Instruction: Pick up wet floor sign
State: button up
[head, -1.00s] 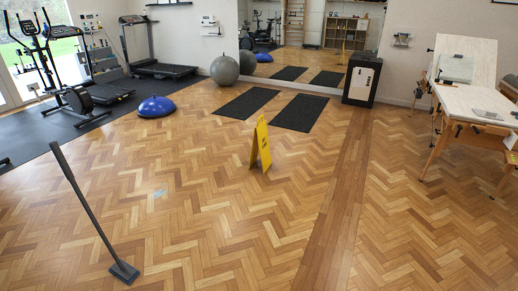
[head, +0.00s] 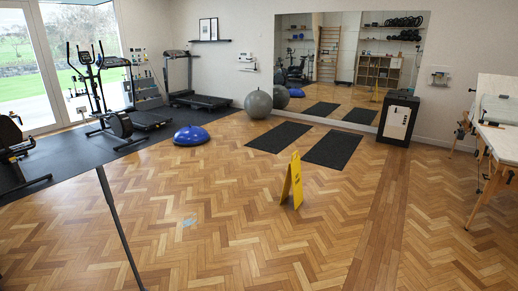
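The yellow wet floor sign (head: 292,181) stands upright and folded out on the parquet, near the middle of the head view. It is in front of two black mats and apart from them. Its top edge is narrow and its panels spread toward the floor. My gripper does not show in the head view.
A grey pole (head: 118,225) stands tilted at the front left, its foot out of frame. A blue balance dome (head: 190,135), a grey exercise ball (head: 258,104) and black mats (head: 333,149) lie farther back. A worktable (head: 497,141) stands right. Parquet around the sign is clear.

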aim_at(294, 175)
jog(key=i, duration=3.6)
jog(key=i+j+z, duration=0.1)
jog(key=i, duration=1.75)
